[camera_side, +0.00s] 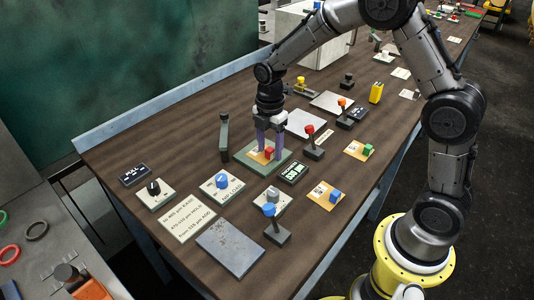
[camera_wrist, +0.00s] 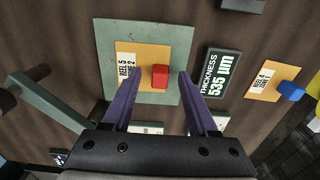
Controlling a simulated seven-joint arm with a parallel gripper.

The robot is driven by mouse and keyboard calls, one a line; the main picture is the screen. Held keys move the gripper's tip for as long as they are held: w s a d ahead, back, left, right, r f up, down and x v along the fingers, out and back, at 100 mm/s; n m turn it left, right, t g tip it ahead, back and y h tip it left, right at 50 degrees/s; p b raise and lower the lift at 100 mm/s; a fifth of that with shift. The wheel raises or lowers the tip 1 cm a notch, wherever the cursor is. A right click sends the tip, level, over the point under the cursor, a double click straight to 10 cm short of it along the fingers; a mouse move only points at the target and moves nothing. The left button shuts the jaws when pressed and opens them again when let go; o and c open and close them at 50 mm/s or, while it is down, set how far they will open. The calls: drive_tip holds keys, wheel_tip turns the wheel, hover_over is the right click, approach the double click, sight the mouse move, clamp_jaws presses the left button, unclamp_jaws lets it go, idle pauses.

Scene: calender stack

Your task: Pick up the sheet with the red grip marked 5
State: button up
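The orange sheet (camera_wrist: 157,54) with the red grip (camera_wrist: 160,77) has a label reading "REEL 5 ZONE 2". It lies on a grey-green plate (camera_wrist: 185,28); the plate also shows in the side view (camera_side: 281,161). My gripper (camera_wrist: 158,80) is open, pointing down, with its two purple fingers on either side of the red grip and gaps on both sides. In the side view my gripper (camera_side: 269,150) is low over the plate, with the red grip (camera_side: 269,153) between the fingers. I cannot tell exactly how far the fingertips are above the sheet.
A thickness display (camera_wrist: 220,75) reading 535 µm stands right of the plate. An orange sheet with a blue grip (camera_side: 325,196) and one with a green grip (camera_side: 358,150) lie nearby. Levers stand close: a dark one (camera_side: 224,135) and a red-knobbed one (camera_side: 313,150).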

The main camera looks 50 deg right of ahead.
clamp_jaws()
drive_tip(key=shift+r, duration=0.1)
